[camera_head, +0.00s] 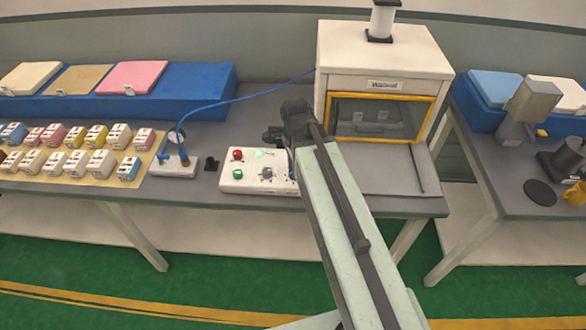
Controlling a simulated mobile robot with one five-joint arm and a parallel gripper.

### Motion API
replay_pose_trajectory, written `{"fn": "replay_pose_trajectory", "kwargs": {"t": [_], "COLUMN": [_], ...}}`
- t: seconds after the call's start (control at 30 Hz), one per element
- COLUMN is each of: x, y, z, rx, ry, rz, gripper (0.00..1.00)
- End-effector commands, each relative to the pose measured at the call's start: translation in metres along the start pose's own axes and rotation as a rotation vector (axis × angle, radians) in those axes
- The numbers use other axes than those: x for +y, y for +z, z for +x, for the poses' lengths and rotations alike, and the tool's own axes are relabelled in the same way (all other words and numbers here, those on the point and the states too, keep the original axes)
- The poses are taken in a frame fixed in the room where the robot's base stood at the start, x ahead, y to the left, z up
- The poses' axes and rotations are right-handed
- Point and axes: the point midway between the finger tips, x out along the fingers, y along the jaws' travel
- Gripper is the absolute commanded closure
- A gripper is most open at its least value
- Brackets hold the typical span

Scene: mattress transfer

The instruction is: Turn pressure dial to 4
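A white control box (238,182) sits on the grey bench left of the white machine. It carries a red button (238,155), a green button (238,174), a pale green lamp (258,154) and a small grey dial (266,173). The dial's markings and setting are too small to read. My gripper (272,137) is at the end of my arm, seemingly above the back right of the box and apart from the dial. My arm hides the box's right end. The gripper is dark and small here, so I cannot tell whether its fingers are open.
The white machine (380,60) with a yellow-framed window stands right of my gripper. Rows of small cartons (90,150) lie further left. A second table (500,180) is right.

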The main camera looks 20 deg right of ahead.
Motion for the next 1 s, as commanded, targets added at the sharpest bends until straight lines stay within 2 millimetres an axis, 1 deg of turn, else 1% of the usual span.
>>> {"fn": "replay_pose_trajectory", "kwargs": {"t": [0.3, 0.7, 0.73, 0.77, 0.8, 1.0], "x": [-0.0025, -0.0029, -0.0029, -0.0028, -0.0026, -0.0015], "y": [0.002, 0.002, 0.002, 0.002, 0.0018, 0.0008], "z": [-0.0002, -0.0003, -0.0004, -0.0004, -0.0004, -0.0002], "rx": [-0.002, -0.002, -0.002, -0.002, -0.002, 0.001], "ry": [-0.007, -0.008, -0.008, -0.008, -0.007, -0.004], "rz": [0.072, 0.077, 0.077, 0.077, 0.077, 0.078], "gripper": [1.0, 1.0, 0.68, 0.59, 0.49, 0.49]}}
